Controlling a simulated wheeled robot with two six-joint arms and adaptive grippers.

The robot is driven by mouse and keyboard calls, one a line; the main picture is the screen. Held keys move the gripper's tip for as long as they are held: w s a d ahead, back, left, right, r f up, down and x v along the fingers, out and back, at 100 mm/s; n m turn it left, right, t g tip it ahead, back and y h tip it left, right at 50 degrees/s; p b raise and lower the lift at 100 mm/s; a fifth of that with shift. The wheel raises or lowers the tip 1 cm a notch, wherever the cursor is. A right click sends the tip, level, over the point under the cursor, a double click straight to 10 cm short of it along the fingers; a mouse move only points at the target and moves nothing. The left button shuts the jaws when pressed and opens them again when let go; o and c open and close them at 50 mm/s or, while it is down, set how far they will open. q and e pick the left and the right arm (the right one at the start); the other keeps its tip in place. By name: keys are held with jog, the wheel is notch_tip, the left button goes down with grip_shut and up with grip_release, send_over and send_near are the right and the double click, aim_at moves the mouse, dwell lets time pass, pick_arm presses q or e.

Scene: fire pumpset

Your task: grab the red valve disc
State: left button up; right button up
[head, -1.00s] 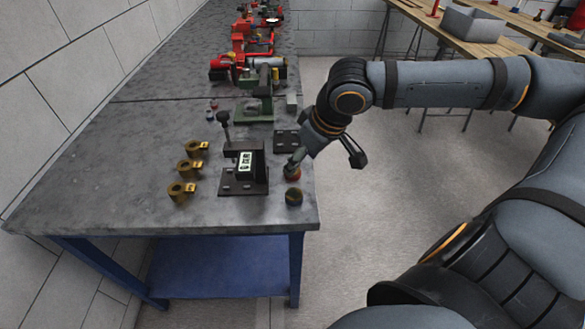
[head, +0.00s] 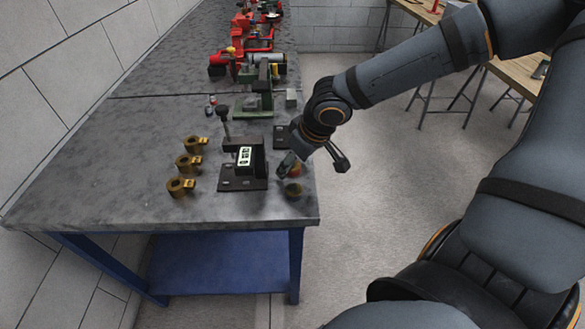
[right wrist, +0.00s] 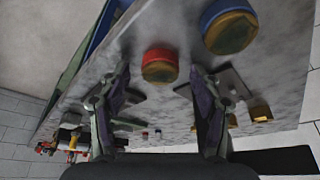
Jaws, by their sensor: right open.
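The red valve disc (right wrist: 160,65), with a yellowish face, sits near the table's right edge. In the right wrist view it shows between the two fingertips of my open right gripper (right wrist: 160,74), with a gap on each side. In the head view the disc (head: 295,170) is partly hidden by the near finger of the right gripper (head: 314,162). A blue disc with a yellowish face (right wrist: 228,28) is close by, outside the fingers; it also shows in the head view (head: 293,189). My left gripper is not in view.
A dark fixture with a labelled block (head: 245,158) stands left of the discs. Several brass parts (head: 181,187) lie farther left. A dark plate (head: 281,137) and green and red machinery (head: 258,95) are behind. The table's front left is clear.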

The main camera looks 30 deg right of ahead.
grip_shut()
dwell(0.3)
jog(key=shift+r, duration=0.15)
